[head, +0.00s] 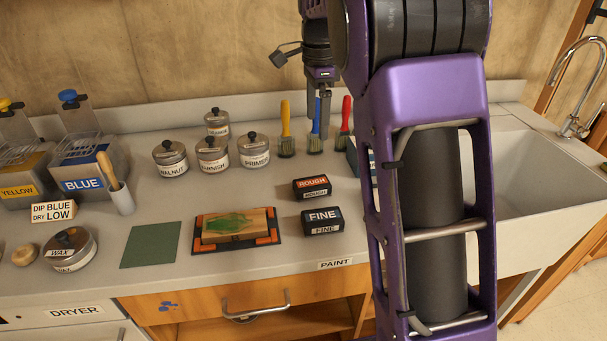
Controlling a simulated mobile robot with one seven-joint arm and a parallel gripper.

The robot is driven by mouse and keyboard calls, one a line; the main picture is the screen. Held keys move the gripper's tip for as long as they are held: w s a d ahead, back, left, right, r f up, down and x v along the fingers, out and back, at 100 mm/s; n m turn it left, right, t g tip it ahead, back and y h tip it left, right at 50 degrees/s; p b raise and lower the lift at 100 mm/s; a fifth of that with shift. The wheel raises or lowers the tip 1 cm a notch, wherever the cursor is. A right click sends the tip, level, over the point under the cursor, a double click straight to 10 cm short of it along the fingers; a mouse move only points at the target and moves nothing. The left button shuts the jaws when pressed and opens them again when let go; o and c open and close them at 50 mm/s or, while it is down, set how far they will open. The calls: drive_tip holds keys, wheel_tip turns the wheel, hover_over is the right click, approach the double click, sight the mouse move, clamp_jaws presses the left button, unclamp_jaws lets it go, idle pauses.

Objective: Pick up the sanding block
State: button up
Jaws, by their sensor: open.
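Two small dark blocks that look like sanding blocks sit on the grey counter (160,215). The rear one is red and black and labelled ROUGH (311,188). The front one is black and labelled FINE (322,221). Both stand apart from each other. My gripper (319,112) is open, pointing down at the back of the counter, behind both blocks and in front of or near the brushes. It touches neither block. My purple arm covers the counter to the right of the blocks.
A wooden board with green paint (257,224) lies on an orange-and-black tray (204,247) left of the FINE block. Brushes with yellow (286,130), blue and red handles stand behind. Labelled tins (212,155) stand at back left. A sink (530,185) is at right.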

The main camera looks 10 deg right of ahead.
drive_tip(key=b, duration=0.2)
hover_over(312, 182)
wheel_tip(312, 182, down, 13)
drive_tip(key=shift+d, duration=0.15)
wheel_tip(312, 182, down, 5)
drive_tip(key=shift+s+f+b, duration=0.1)
drive_tip(key=shift+b, duration=0.7)
drive_tip(key=c, duration=1.4)
wheel_tip(312, 182, up, 10)
drive_tip(key=shift+r+p, duration=0.1)
drive_tip(key=shift+p, duration=0.85)
drive_tip(key=shift+c, duration=0.2)
drive_tip(key=o, duration=0.8)
drive_tip(key=c, duration=0.6)
drive_tip(key=shift+a, duration=0.2)
